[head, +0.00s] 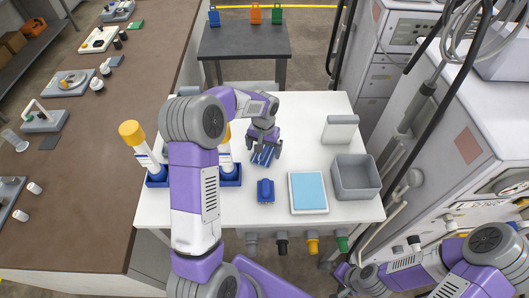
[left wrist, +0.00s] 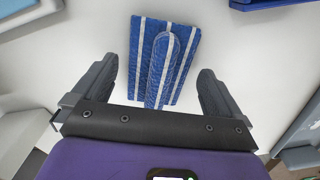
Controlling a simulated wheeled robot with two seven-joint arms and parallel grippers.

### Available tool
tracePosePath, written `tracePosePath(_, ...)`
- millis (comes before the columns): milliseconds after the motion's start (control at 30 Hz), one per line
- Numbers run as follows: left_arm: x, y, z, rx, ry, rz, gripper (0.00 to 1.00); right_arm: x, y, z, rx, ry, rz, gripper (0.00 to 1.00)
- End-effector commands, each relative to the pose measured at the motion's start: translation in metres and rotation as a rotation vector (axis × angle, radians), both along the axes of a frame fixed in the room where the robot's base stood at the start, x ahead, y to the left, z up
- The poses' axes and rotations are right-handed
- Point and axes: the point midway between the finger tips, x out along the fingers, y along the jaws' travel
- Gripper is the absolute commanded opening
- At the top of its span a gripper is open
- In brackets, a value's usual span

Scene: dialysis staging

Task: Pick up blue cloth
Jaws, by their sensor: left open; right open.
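The blue cloth (left wrist: 146,62) has white stripes and a folded strip over its middle. In the left wrist view it lies on the white table between my open left fingers (left wrist: 158,92), with clear gaps on both sides. In the head view the cloth (head: 263,158) shows in part below my left gripper (head: 266,147), which points down over it and hides some of it. My right gripper (head: 350,280) is at the lower right, off the table's front edge, open and apart from the cloth.
On the white table (head: 310,110) are a blue block-like item (head: 265,190), a light-blue pad in a white tray (head: 309,191), a grey bin (head: 357,178) and a white box (head: 340,130). Yellow-capped bottles (head: 133,135) in blue holders stand left. Machines line the right.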

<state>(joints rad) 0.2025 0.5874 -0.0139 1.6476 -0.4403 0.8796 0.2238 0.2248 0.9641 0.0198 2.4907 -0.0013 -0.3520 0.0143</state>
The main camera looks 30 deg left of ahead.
Motion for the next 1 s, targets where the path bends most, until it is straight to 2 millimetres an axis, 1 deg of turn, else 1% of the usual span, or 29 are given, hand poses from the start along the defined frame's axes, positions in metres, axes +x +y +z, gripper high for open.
tracePosePath(33, 0.0, 0.0, -0.003, -0.001, 0.0, 0.0, 1.0, 0.0, 0.0, -0.001, 0.0, 0.0, 0.0, 0.99)
tracePosePath(200, 0.0, 0.0, -0.002, -0.001, -0.001, -0.001, 1.0, 0.0, 0.0, 0.0, 0.0, 0.0, 0.0, 0.99)
tracePosePath(233, 0.0, 0.0, -0.002, -0.001, -0.001, -0.001, 0.97, 0.0, 0.0, 0.0, 0.0, 0.0, 0.0, 0.99)
tracePosePath(500, 0.0, 0.0, -0.002, -0.001, -0.001, -0.001, 0.56, 0.0, 0.0, 0.0, 0.0, 0.0, 0.0, 0.99)
tracePosePath(567, 0.0, 0.0, -0.002, -0.001, -0.001, -0.001, 0.46, 0.0, 0.0, 0.0, 0.0, 0.0, 0.0, 0.99)
tracePosePath(600, 0.0, 0.0, -0.001, -0.001, -0.001, -0.001, 0.44, 0.0, 0.0, 0.0, 0.0, 0.0, 0.0, 0.99)
tracePosePath(833, 0.0, 0.0, 0.001, 0.0, -0.002, -0.001, 0.44, 0.0, 0.0, 0.0, 0.0, 0.0, 0.0, 0.99)
tracePosePath(933, 0.001, 0.0, 0.012, 0.0, -0.003, -0.001, 0.44, 0.0, 0.0, 0.003, 0.0, 0.0, 0.0, 0.99)
tracePosePath(1000, 0.001, 0.0, 0.025, 0.0, -0.005, -0.001, 0.44, 0.0, 0.0, 0.005, 0.0, 0.0, 0.0, 0.99)
